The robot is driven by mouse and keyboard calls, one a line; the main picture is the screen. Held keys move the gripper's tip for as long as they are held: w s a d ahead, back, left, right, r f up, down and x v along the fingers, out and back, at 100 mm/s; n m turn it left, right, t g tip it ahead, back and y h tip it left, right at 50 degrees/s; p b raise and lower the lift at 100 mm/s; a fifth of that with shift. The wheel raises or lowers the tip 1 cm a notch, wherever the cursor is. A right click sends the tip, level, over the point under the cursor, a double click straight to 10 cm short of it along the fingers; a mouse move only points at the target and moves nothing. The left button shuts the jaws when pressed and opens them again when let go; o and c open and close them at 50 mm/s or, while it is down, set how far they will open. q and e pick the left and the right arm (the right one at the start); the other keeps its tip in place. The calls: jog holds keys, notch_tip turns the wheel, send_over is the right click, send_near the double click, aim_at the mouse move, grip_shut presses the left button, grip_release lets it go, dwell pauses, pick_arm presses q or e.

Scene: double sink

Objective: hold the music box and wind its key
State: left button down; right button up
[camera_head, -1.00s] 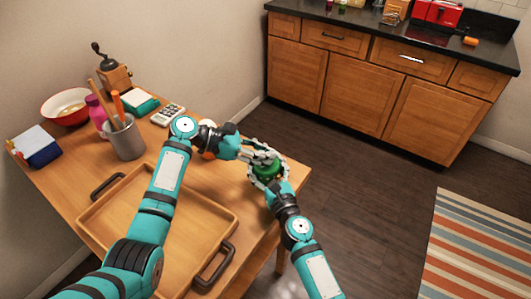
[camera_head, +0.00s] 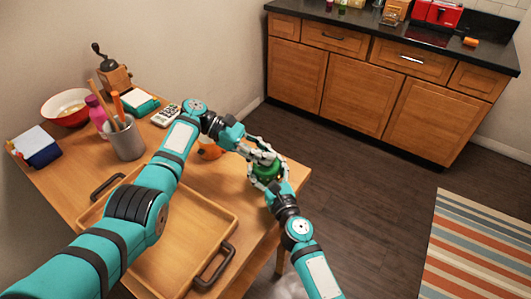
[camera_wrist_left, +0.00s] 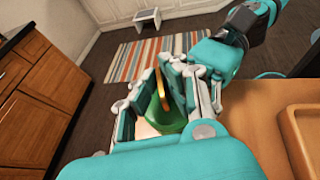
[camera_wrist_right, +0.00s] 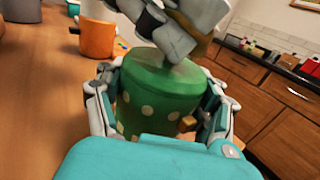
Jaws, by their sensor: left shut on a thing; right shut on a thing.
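The music box (camera_head: 268,175) is a green cylinder with pale dots at the right end of the wooden table. It shows large in the right wrist view (camera_wrist_right: 158,95), with a small brown knob on its side. My right gripper (camera_head: 266,180) is shut around its body. My left gripper (camera_head: 260,153) is above the lid, shut on the golden-brown key (camera_wrist_left: 161,88). The key stands up from the green top between the left fingers; in the right wrist view it is mostly hidden behind them.
A wooden tray (camera_head: 215,206) with dark handles lies under my left arm. An orange mug (camera_wrist_right: 97,37) stands near the music box. A grey utensil holder (camera_head: 126,141), a bowl (camera_head: 66,106) and a grinder (camera_head: 114,76) stand farther left. Open floor lies right of the table.

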pick_arm(q)
jog(key=shift+f, duration=0.15)
jog(key=c, duration=1.5)
grip_release()
jog(key=v, duration=0.7)
jog(key=shift+a, duration=0.3)
jog(key=shift+w, duration=0.1)
